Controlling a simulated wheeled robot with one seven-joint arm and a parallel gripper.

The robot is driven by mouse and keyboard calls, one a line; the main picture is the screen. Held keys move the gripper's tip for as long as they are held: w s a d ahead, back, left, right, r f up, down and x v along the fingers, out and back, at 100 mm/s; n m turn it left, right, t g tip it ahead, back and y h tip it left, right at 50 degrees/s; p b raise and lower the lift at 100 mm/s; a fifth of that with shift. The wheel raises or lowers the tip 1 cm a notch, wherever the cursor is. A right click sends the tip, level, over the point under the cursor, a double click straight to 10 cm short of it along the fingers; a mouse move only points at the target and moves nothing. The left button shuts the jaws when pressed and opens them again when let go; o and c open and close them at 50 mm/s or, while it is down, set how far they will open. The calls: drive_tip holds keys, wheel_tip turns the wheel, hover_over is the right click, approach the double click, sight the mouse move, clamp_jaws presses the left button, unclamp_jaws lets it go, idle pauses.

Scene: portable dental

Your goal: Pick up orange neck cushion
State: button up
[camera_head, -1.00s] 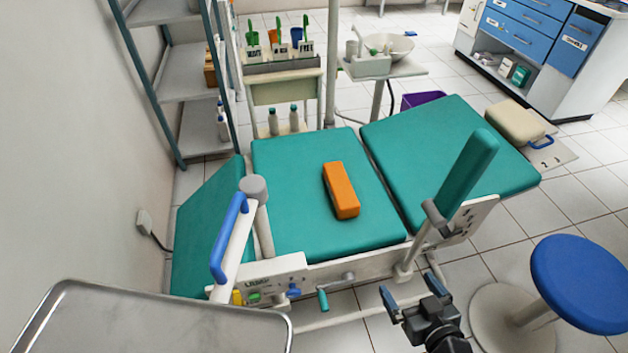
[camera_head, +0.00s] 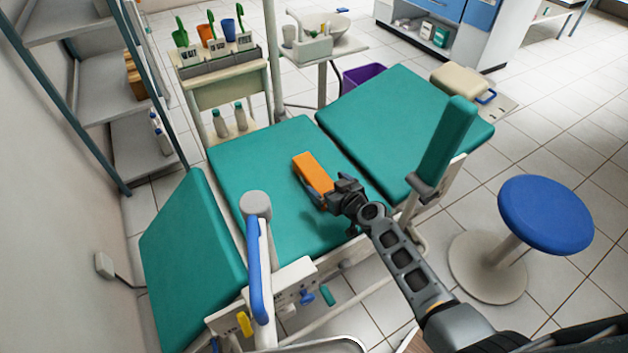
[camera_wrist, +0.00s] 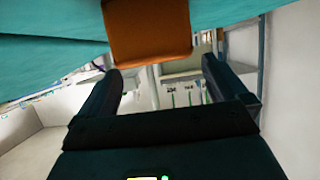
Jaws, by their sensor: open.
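The orange neck cushion (camera_head: 308,171) lies on the teal seat pad of the dental chair (camera_head: 265,165). Its near end is partly hidden behind my gripper (camera_head: 325,190) in the head view. My gripper is open, and its fingers are at the near end of the cushion. In the wrist view the cushion (camera_wrist: 148,30) shows at the top, ahead of the two spread fingers (camera_wrist: 160,82). Nothing is seen between the fingers. I cannot tell whether a finger touches the cushion.
A teal armrest (camera_head: 447,140) stands upright right of my arm. A white post with a blue handle (camera_head: 258,270) rises at the chair's near left. A blue stool (camera_head: 545,215) stands at the right. A shelf rack (camera_head: 95,90) is at the left.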

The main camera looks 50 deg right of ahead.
sight(319, 179)
drive_tip(key=x, duration=0.4)
drive_tip(key=shift+w+d+f+b, duration=0.1)
drive_tip(key=shift+w+f+b, duration=0.1)
drive_tip(key=shift+b, duration=0.2)
drive_tip(key=shift+r, duration=0.1)
drive_tip(key=shift+c, duration=0.4)
